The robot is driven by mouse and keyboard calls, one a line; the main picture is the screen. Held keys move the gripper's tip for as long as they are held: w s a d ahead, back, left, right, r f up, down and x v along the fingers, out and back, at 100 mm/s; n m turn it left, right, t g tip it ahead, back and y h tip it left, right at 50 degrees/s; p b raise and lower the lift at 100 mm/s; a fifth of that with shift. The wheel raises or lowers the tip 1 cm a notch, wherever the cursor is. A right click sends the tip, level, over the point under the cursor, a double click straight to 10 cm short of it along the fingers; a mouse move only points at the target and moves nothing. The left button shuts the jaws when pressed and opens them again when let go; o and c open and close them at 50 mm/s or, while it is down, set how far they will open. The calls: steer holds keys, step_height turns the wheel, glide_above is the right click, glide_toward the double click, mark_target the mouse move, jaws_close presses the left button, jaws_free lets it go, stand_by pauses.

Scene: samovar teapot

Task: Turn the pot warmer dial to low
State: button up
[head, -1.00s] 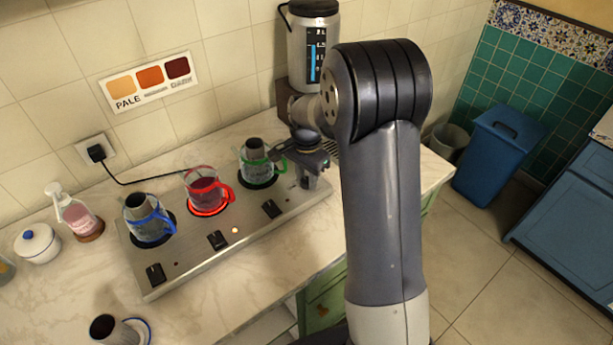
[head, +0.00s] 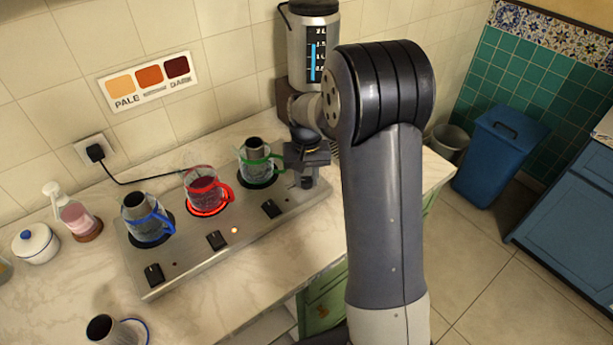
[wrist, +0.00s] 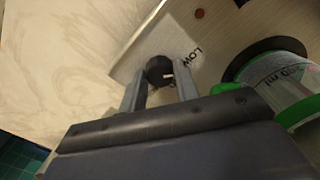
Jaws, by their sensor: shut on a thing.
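The pot warmer (head: 190,262) is a long metal plate on the counter with black dials along its front. My gripper (wrist: 160,88) is shut on a round black dial (wrist: 158,68), one finger on each side. In the head view my gripper (head: 306,180) is at the plate's right end, largely hiding that dial. In the wrist view a pale pointer mark shows on the dial's right side. The printed LOW label (wrist: 193,55) lies up and right of it; other lettering is partly hidden by a finger. I cannot tell the exact setting.
Jugs with blue (head: 148,222), red (head: 205,192) and green (head: 257,162) handles stand on the warmer. The red one's ring glows. The green-handled jug (wrist: 275,78) is close to my gripper's right. Other dials (head: 270,208) (head: 217,240) are clear. A samovar (head: 313,45) stands behind.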

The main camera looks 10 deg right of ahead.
mark_target(306, 180)
steer(key=shift+n, duration=0.9)
steer(key=o, duration=1)
steer(key=shift+c, duration=0.2)
steer(key=shift+r, duration=0.1)
step_height(306, 180, up, 11)
steer(key=shift+b, duration=0.3)
steer(key=shift+f, duration=0.2)
step_height(306, 180, down, 11)
steer(key=shift+r, duration=0.1)
